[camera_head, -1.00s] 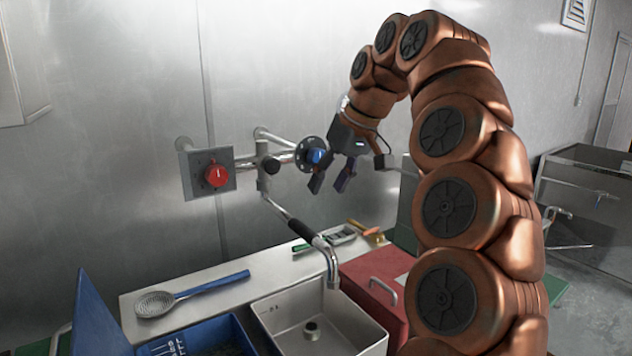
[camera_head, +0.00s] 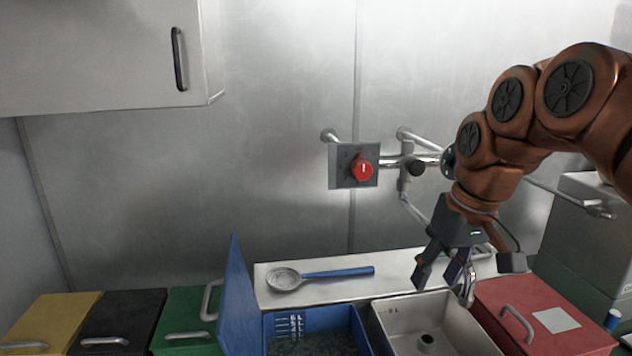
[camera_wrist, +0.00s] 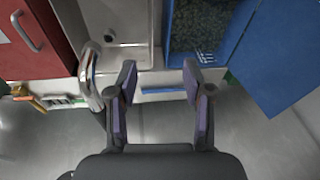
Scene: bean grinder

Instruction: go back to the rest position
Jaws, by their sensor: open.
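My gripper (camera_head: 440,276) hangs from my copper-coloured arm in front of the wall, above the counter's back ledge and near the sink tap (camera_head: 468,284). It points downward. Its fingers are spread, with nothing between them. In the wrist view my gripper (camera_wrist: 160,76) also shows two parted fingers with purple pads. The sink (camera_wrist: 118,22) and the blue bin (camera_wrist: 200,22) lie beyond the fingertips there.
A red knob (camera_head: 362,168) on a grey plate and pipes stick out from the wall. A blue lid (camera_head: 238,300) stands upright. A ladle (camera_head: 320,275) lies on the ledge. A red box (camera_head: 540,318) stands right of the sink. A wall cabinet (camera_head: 100,50) hangs upper left.

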